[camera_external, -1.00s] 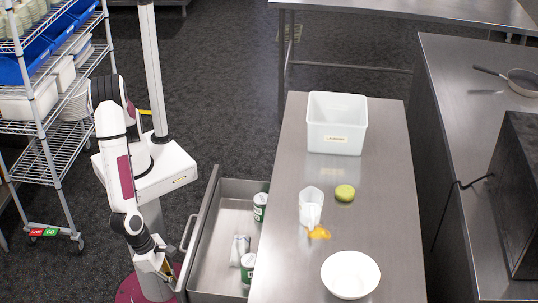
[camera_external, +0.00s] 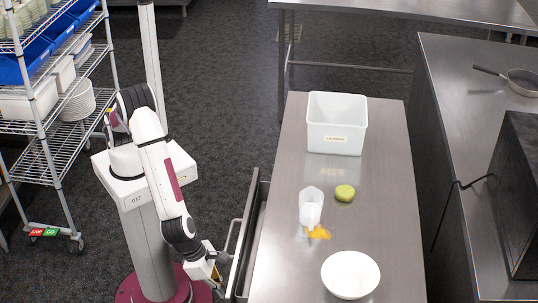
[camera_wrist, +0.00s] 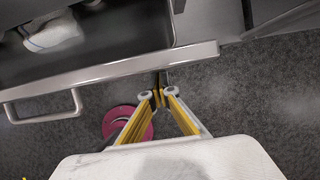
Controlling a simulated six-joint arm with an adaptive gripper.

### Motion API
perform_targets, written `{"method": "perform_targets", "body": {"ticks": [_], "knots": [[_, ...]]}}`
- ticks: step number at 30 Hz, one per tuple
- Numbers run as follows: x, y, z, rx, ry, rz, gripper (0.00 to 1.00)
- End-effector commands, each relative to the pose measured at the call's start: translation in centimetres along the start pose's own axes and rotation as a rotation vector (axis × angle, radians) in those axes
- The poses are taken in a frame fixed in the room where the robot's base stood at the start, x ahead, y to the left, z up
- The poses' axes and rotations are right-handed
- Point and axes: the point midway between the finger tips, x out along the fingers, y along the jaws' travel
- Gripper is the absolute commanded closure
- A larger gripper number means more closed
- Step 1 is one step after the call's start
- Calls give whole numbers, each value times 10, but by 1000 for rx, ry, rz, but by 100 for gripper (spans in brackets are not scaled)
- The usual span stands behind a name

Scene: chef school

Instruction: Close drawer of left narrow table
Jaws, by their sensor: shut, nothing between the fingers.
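A white item (camera_wrist: 52,32) shows inside the drawer. My gripper (camera_wrist: 158,97) is shut and empty, its fingertips at the drawer front, right of the handle. In the external view, my gripper (camera_external: 214,274) is low beside the front, near the handle (camera_external: 229,250). Contact cannot be told for certain.
On the tabletop are a white bin (camera_external: 337,125), a clear jug (camera_external: 311,206), a green item (camera_external: 345,193), an orange patch (camera_external: 319,233) and a white bowl (camera_external: 350,275). A wire shelf (camera_external: 55,165) stands at left. Dark floor is clear behind the drawer.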

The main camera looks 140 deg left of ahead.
Motion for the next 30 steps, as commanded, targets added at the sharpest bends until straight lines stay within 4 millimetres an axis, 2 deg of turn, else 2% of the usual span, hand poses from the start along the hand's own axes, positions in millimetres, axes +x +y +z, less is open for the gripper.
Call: {"method": "perform_targets", "body": {"ticks": [1,6,13,19,30], "knots": [[5,0,11,-4,-1,0,100],[17,0,41,-3,-1,0,100],[28,0,70,-2,-1,-1,100],[33,0,82,0,0,-1,100],[34,0,89,0,-6,-4,100]]}}
